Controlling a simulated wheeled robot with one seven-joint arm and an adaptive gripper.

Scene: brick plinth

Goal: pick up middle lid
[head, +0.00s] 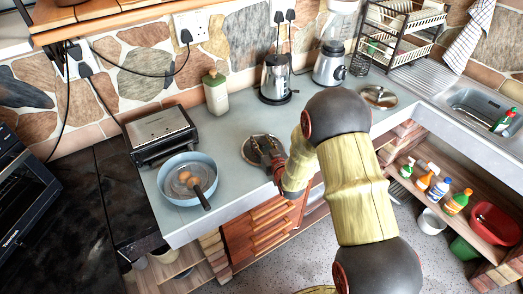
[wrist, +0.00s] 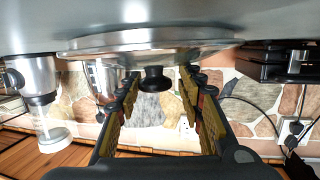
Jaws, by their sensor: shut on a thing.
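The lid (head: 249,150) under my gripper (head: 272,156) is a round, shiny metal lid with a dark knob, near the middle of the grey counter. In the wrist view, which is upside down, the lid (wrist: 150,40) shows edge-on with its black knob (wrist: 155,79) between the two fingers of my gripper (wrist: 160,80). My gripper is shut on the lid by its knob. The lid lies flat, on or very close to the counter; I cannot tell if there is a gap. My gripper hides its right part in the head view. A second metal lid (head: 379,97) lies further right, near the sink.
The counter between the lid and the kettle is clear.

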